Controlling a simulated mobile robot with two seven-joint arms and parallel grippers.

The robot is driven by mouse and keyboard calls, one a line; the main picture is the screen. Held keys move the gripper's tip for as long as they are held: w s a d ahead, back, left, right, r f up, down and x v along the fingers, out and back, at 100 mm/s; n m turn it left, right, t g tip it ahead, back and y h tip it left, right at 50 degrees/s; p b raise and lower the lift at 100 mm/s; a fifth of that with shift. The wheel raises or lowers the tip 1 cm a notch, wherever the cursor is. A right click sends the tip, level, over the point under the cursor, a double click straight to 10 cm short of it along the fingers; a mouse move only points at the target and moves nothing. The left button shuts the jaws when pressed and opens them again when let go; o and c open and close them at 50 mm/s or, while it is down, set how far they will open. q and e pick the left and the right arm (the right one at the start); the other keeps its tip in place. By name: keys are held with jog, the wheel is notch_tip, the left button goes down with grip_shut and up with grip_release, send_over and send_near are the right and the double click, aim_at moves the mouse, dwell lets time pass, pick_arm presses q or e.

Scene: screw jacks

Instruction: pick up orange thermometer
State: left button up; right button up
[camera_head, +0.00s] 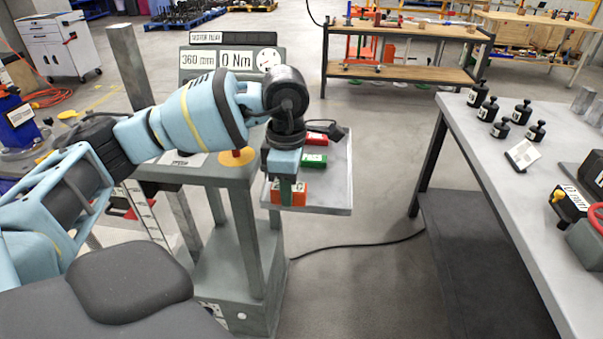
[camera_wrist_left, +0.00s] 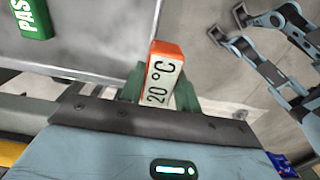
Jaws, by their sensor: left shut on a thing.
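The orange thermometer (camera_head: 298,196) is a small block at the near end of the grey metal tray. In the left wrist view the thermometer (camera_wrist_left: 160,78) shows an orange top and a white label reading 20 °C. My left gripper (camera_head: 287,192) points down over it, with its green fingers closed on its sides. The left gripper (camera_wrist_left: 160,95) also shows in the left wrist view, one finger on each side of the block. I cannot tell whether the thermometer touches the tray.
A torque tester stand (camera_head: 212,265) is left of the tray. A grey table (camera_head: 500,150) with black weights (camera_head: 489,108) stands to the right. Open floor lies between.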

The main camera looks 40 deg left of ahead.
pick_arm(q)
jog(key=s+d, duration=0.1)
jog(key=s, duration=0.6)
jog(key=shift+d+r, duration=0.25)
jog(key=shift+r, duration=0.1)
pick_arm(e)
jog(key=shift+f, duration=0.25)
jog(key=shift+w, duration=0.1)
